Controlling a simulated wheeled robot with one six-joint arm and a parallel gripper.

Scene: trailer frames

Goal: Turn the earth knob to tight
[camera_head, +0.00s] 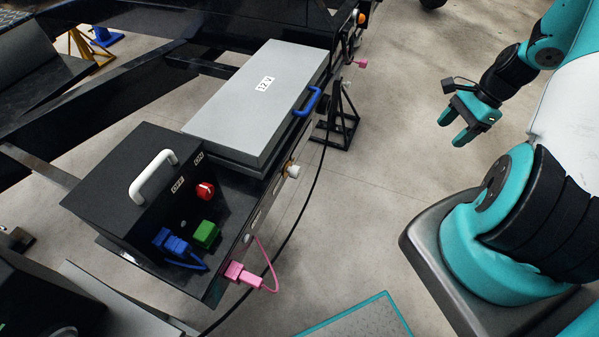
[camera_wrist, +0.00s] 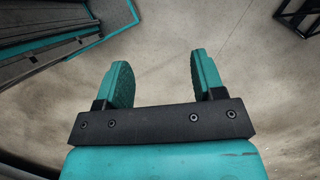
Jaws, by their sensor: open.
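A white round knob (camera_head: 292,171) sticks out from the side of the black trailer frame, below the grey 12 V box. Small labels on that side are too small to read. A red knob (camera_head: 205,191) is on the black box's sloped panel, near OFF and ON labels. No readable mark shows which knob is the earth knob. My gripper (camera_head: 452,129) hangs in free air to the right of the frame, apart from both knobs. In the wrist view my gripper (camera_wrist: 160,68) is open and empty over bare floor, with no knob in sight.
The grey 12 V box (camera_head: 258,95) has a blue handle (camera_head: 307,101). Pink (camera_head: 242,273), blue (camera_head: 172,243) and green (camera_head: 206,234) connectors are near the frame's front corner. A black cable hangs beside the frame. A black stand (camera_head: 341,120) is behind; floor between is clear.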

